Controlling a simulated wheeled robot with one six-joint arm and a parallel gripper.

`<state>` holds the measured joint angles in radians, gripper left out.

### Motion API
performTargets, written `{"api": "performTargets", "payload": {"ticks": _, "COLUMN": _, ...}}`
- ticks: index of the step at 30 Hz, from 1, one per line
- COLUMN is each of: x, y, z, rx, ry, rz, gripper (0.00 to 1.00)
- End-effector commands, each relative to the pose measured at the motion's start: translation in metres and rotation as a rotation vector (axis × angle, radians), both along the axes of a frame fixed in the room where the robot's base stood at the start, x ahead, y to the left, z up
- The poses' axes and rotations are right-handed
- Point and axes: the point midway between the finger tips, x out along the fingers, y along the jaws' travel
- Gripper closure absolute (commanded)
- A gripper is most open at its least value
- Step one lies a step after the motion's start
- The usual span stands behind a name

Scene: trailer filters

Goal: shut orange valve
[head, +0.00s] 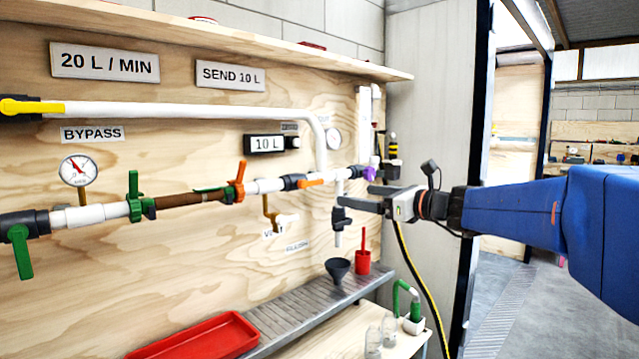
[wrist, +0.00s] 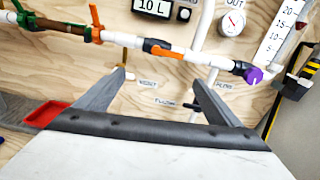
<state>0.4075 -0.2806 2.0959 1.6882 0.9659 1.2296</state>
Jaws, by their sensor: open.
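An orange lever handle (head: 312,182) lies along the white pipe, on a black valve body (head: 293,182). In the wrist view this orange lever (wrist: 166,52) points right along the pipe from its black body. A second orange handle (head: 238,180) stands upright across the pipe to its left, by a green fitting; it also shows in the wrist view (wrist: 96,18). My gripper (head: 356,196) is open and empty, to the right of both handles in the head view. In the wrist view its fingertips (wrist: 160,78) are spread below the lying lever, apart from it.
A purple handle (head: 369,174) sits at the pipe's right end, close to my fingers. A metal shelf (head: 300,306) with a black funnel (head: 338,268) and red cup (head: 362,262) lies below. A grey wall (head: 425,110) stands behind.

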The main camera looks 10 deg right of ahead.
Motion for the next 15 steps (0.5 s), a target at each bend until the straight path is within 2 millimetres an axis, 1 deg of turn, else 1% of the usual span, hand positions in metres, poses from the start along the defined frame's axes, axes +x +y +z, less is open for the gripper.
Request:
{"api": "performTargets", "payload": {"ticks": 1, "x": 0.005, "y": -0.007, "z": 0.005, "rx": 0.039, "ry": 0.0, "rz": -0.015, "gripper": 0.12}}
{"api": "performTargets", "payload": {"ticks": 5, "x": 0.011, "y": -0.013, "z": 0.013, "rx": 0.088, "ry": 0.0, "rz": -0.028, "gripper": 0.12}}
{"api": "performTargets", "payload": {"ticks": 11, "x": 0.026, "y": -0.004, "z": 0.012, "rx": 0.09, "ry": 0.002, "rz": -0.026, "gripper": 0.12}}
{"api": "performTargets", "payload": {"ticks": 15, "x": 0.043, "y": 0.006, "z": 0.012, "rx": 0.089, "ry": 0.001, "rz": -0.025, "gripper": 0.12}}
